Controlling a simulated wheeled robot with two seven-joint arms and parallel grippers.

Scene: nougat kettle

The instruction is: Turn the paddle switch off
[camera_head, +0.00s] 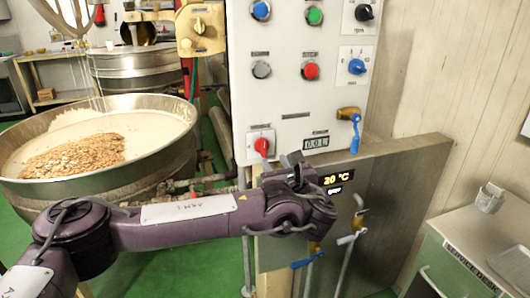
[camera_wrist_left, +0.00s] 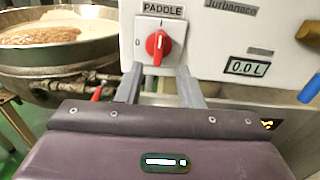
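The paddle switch is a red rotary knob (camera_wrist_left: 158,44) on a white plate labelled PADDLE, with a 0 mark at its left. Its handle stands about upright in the left wrist view. In the head view the red knob (camera_head: 262,147) is at the lower left of the white control panel (camera_head: 284,97). My left gripper (camera_head: 286,160) is just below and right of the knob in the head view. In the left wrist view its two grey fingers (camera_wrist_left: 168,74) are apart, with nothing between them, just below the knob. My right gripper is out of view.
A large kettle (camera_head: 185,153) with nougat mix stands left of the panel. A blue-handled valve (camera_head: 356,132) sticks out at the panel's lower right. A display (camera_head: 317,143) and several buttons are near the knob. A service desk (camera_head: 450,262) is at right.

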